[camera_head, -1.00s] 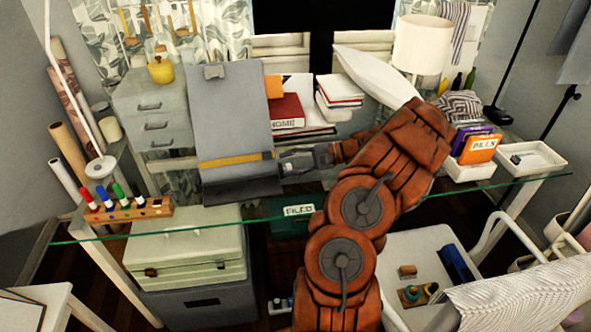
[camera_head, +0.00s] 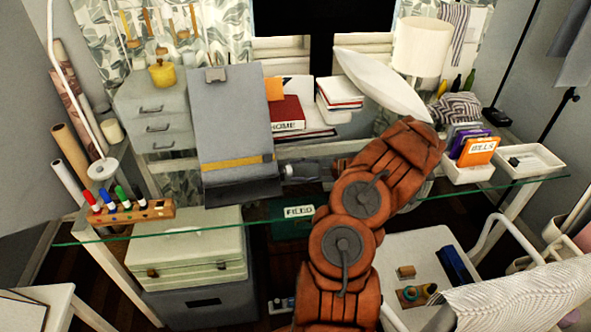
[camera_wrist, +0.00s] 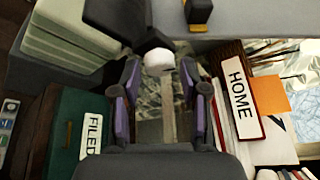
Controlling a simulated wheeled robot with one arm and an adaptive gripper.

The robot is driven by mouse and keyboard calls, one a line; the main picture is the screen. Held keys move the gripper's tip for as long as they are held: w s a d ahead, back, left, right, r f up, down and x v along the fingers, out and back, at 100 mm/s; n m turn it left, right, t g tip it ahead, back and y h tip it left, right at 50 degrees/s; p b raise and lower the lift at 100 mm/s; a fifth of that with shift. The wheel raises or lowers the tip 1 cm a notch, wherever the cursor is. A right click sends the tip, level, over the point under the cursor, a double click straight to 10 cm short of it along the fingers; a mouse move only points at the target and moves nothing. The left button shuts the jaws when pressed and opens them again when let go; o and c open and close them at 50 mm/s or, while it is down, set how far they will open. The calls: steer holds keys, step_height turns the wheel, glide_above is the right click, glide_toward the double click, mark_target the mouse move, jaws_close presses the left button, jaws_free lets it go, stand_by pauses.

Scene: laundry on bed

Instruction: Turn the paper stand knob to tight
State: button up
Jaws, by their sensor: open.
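The paper stand (camera_head: 226,115) is a tilted grey board with a clip at its top and a yellow strip across its lower part. It stands on the glass desk. In the wrist view its grey side (camera_wrist: 225,48) runs along the top. A pale rounded knob (camera_wrist: 159,60) shows there below the stand's edge. My gripper (camera_wrist: 159,78) is open, its two fingers on either side of the knob; I cannot tell whether they touch it. In the head view my gripper (camera_head: 284,171) is at the stand's lower right side, and the knob is not clearly visible.
Books (camera_head: 286,112) and a HOME binder (camera_wrist: 240,95) stand right of the paper stand. A marker rack (camera_head: 128,211) is on the desk's left. Trays with folders (camera_head: 470,170) are at the right. A green FILED box (camera_wrist: 75,135) is below the glass.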

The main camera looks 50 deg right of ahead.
steer(key=shift+w+a+f, duration=0.15)
steer(key=shift+w+a, duration=0.05)
steer(key=shift+w, duration=0.15)
steer(key=shift+c, duration=0.2)
steer(key=shift+a, duration=0.15)
jaws_close()
steer(key=shift+p, duration=0.35)
steer(key=shift+w+d+r+m+g+p, duration=0.1)
steer(key=shift+r+m+g+p, duration=0.1)
steer(key=shift+m+g+p, duration=0.35)
steer(key=shift+w+d+r+m+g+p, duration=0.1)
steer(key=shift+r+m+g+p, duration=0.2)
steer(key=shift+m+p, duration=0.35)
steer(key=m+g+p, duration=0.2)
steer(key=p, duration=0.1)
steer(key=shift+w+d+y, duration=0.1)
steer(key=shift+y, duration=0.2)
steer(key=m+g+p, duration=0.1)
steer(key=m+g+y+p, duration=0.1)
steer(key=m+g, duration=0.1)
steer(key=shift+w+d+f+y, duration=0.1)
steer(key=shift+w+f+y, duration=0.1)
steer(key=shift+y, duration=0.1)
steer(key=shift+m, duration=0.4)
